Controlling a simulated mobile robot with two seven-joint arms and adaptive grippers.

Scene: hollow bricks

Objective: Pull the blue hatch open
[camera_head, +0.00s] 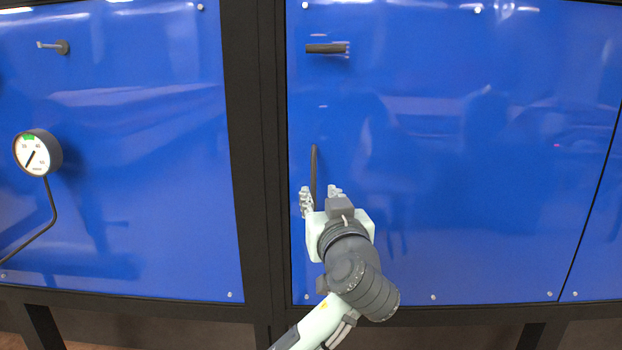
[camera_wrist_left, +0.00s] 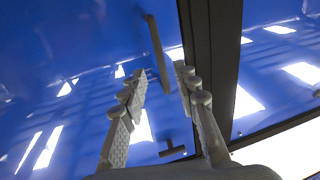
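The blue hatch (camera_head: 450,180) is a large glossy panel in a dark frame, and it looks closed. A dark vertical bar handle (camera_head: 314,165) stands on its left part. My left gripper (camera_head: 320,192) is open in front of the handle's lower part. In the left wrist view, the bar handle (camera_wrist_left: 154,45) shows beyond and between the spread fingers (camera_wrist_left: 158,75), and I see no grip on it. Whether a finger touches it I cannot tell. A short horizontal handle (camera_head: 327,48) sits higher on the hatch. My right gripper is not in view.
A dark frame post (camera_head: 256,150) runs just left of the hatch. Left of it is another blue panel (camera_head: 150,200) with a round gauge (camera_head: 38,152), its thin pipe and a small lever (camera_head: 54,46). The hatch's right side is clear.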

